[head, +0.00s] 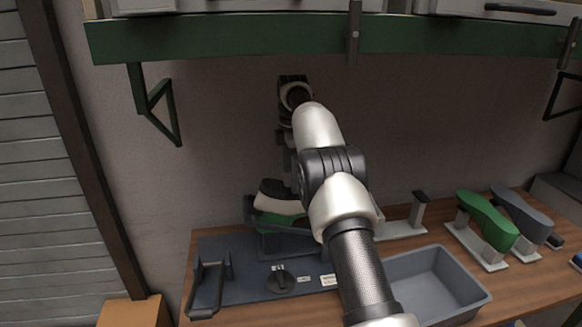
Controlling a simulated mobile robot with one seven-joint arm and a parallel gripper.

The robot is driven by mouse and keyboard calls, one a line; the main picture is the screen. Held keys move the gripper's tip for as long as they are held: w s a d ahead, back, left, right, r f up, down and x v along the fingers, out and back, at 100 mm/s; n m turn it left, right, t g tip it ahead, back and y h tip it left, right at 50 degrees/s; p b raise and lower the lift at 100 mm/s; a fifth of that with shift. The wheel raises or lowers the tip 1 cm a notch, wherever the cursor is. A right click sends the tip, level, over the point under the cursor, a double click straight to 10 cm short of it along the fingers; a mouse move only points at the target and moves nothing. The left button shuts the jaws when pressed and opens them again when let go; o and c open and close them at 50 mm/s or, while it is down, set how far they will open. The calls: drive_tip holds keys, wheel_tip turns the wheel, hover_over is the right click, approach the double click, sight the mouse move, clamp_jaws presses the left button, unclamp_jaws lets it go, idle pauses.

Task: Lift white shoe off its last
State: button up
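A white shoe-like piece with a dark brown part (278,203) sits just left of my arm in the head view. A green piece, possibly the last, shows beneath it (280,220), in a dark cradle on a blue-grey machine base (235,262). The right part of the shoe is hidden behind my arm. My gripper (288,158) points down near the wall, above the shoe and seemingly apart from it. Its fingers are small, dark and partly covered by my arm, so its opening cannot be made out.
A grey bin (478,300) stands to the right. A green shelf (230,38) hangs above.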

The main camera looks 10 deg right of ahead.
sight(291, 204)
drive_tip(key=f, duration=0.8)
drive_tip(key=f+b, duration=0.1)
drive_tip(key=f, duration=0.3)
drive_tip(key=shift+w, duration=0.4)
drive_tip(key=c, duration=1.4)
wheel_tip(291, 204, up, 7)
drive_tip(key=p, duration=0.5)
drive_tip(key=shift+f+p, duration=0.2)
drive_tip(key=shift+p, duration=0.15)
drive_tip(key=shift+r, duration=4.3)
